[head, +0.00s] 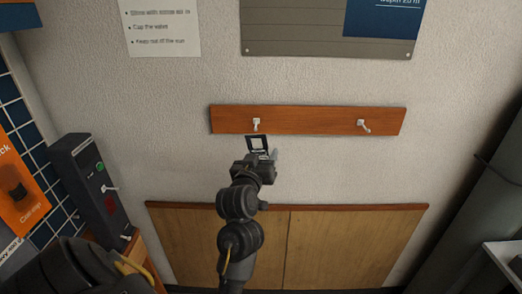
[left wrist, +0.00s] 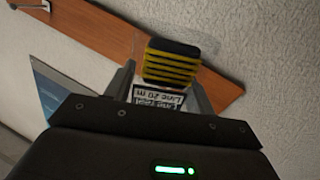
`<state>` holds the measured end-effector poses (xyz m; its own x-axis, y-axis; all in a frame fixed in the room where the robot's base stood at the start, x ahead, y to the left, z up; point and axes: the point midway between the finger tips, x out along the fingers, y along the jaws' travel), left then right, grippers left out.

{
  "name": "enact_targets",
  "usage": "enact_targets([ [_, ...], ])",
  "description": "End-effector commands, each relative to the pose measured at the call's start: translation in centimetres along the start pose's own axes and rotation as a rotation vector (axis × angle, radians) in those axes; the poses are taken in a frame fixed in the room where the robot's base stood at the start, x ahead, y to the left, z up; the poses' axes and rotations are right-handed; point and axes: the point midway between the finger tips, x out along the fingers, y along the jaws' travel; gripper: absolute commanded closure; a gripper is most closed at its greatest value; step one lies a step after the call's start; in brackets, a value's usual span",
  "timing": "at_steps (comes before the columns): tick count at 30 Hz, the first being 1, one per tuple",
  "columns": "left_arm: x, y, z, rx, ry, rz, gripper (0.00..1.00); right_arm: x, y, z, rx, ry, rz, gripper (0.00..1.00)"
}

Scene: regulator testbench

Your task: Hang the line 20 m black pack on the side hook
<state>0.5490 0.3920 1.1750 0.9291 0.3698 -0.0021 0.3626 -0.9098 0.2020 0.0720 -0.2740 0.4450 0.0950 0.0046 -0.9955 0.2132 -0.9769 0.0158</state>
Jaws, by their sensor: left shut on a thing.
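The line 20 m pack (head: 258,144) is a small dark-framed piece with a pale middle in the head view. In the left wrist view it shows black and yellow bands (left wrist: 172,62) and an upside-down "Line 20 m" label (left wrist: 158,97). My left gripper (head: 262,158) is shut on it, just below the wooden rail (head: 310,120). Two white hooks are on the rail: a left hook (head: 256,124), close above the pack, and a right hook (head: 363,125). Whether the pack touches the left hook cannot be told. My right gripper is not in view.
A grey box (head: 88,185) with a green button stands at the left, near an orange panel (head: 18,180). A wooden wall panel (head: 335,245) is below the rail. A notice (head: 160,27) and a grey board (head: 290,35) are above. The wall right of the gripper is clear.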

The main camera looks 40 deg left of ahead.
Motion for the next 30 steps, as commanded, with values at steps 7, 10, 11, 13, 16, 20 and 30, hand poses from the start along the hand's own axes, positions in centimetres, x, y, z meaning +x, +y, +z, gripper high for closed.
enact_targets([
  [7,0.4,-0.5,-0.4,-0.006,0.003,-0.012,0.7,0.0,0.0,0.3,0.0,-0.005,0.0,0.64],
  [10,0.6,-0.5,-0.3,-0.005,0.004,-0.011,0.7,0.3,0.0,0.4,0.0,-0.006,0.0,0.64],
  [11,0.7,-0.6,-0.3,-0.005,0.005,-0.011,0.7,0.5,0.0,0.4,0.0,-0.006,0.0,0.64],
  [13,1.1,-0.7,-0.2,-0.004,0.005,-0.01,0.7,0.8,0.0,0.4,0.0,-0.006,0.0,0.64],
  [16,1.6,-0.8,-0.1,-0.004,0.004,-0.01,0.7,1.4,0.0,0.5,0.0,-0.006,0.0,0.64],
  [20,2.4,-1.1,-0.1,-0.005,0.005,-0.01,0.7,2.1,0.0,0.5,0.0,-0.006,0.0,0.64],
  [30,4.5,-1.7,0.0,-0.005,0.005,-0.011,0.7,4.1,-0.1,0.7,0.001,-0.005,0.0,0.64],
])
